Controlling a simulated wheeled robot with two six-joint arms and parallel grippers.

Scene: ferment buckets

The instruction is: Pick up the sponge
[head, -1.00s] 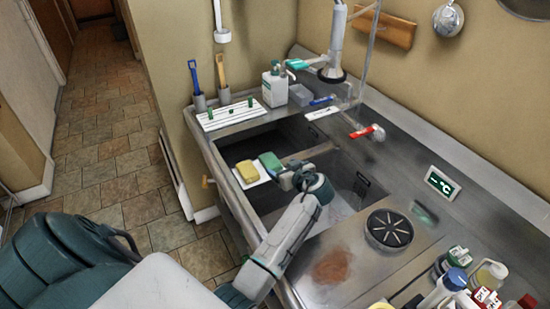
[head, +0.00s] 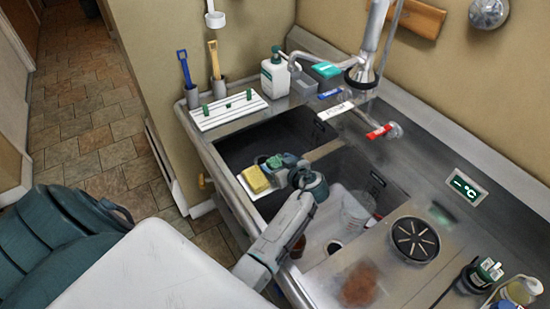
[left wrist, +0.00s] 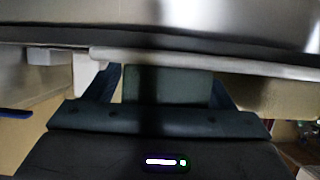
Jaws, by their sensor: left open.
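A yellow sponge (head: 255,179) sits on a white tray (head: 243,188) at the sink divider in the head view. A green sponge lies behind and right of it, largely hidden by my left gripper (head: 273,162). In the left wrist view the green sponge (left wrist: 145,86) shows as a dark green block between the two blue fingers of my left gripper (left wrist: 167,86). The fingers stand apart, one on each side of it, with a gap seen at the left. Contact cannot be told. My right gripper is not in view.
The left basin (head: 240,150) is dark and empty-looking. The right basin holds a clear container (head: 356,212). A white rack (head: 228,110), a soap bottle (head: 275,75) and a faucet (head: 364,70) stand behind. Bottles (head: 520,290) crowd the front right.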

